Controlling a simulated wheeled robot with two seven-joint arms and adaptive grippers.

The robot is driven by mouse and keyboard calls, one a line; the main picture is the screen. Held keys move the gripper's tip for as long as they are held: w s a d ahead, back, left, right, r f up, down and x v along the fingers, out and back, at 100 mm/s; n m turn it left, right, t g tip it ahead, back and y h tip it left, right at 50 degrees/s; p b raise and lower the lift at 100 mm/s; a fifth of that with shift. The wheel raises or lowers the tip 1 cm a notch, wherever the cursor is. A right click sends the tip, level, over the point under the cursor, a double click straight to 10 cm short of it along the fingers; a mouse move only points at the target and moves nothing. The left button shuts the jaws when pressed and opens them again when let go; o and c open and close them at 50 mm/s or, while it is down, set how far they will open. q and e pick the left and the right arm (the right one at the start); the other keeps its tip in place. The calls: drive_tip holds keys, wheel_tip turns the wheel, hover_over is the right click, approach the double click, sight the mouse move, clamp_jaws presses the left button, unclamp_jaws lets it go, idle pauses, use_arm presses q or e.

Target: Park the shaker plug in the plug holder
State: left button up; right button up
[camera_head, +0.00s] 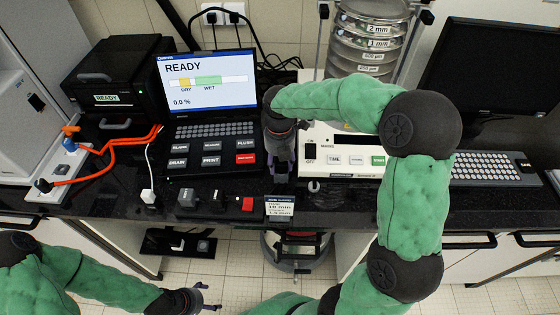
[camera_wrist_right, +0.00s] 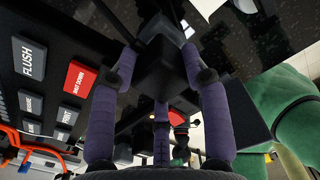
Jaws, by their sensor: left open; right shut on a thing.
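My right gripper (camera_head: 283,176) points down at the bench, between the laptop and the sieve shaker (camera_head: 342,150). In the right wrist view its purple fingers (camera_wrist_right: 160,75) are shut around a black block (camera_wrist_right: 162,66), which looks like the shaker plug. Another dark block-like shape (camera_wrist_right: 158,27) is right beyond it; I cannot tell whether the two touch. The head view mostly hides the held piece behind the fingers. I cannot clearly make out the plug holder. My left gripper (camera_head: 207,297) is open and empty, low in front of the bench.
A laptop (camera_head: 209,82) reading READY stands left of my right gripper. A wall outlet (camera_head: 222,16) holds black plugs. A keyboard (camera_head: 485,167) lies right.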

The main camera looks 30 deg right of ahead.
drive_tip(key=shift+p, duration=0.35)
idle(0.5)
drive_tip(key=shift+f, duration=0.45)
idle(0.4)
drive_tip(key=o, duration=1.1)
drive_tip(key=shift+o, duration=0.2)
drive_tip(key=shift+r, duration=0.1)
wheel_tip(320, 180, up, 12)
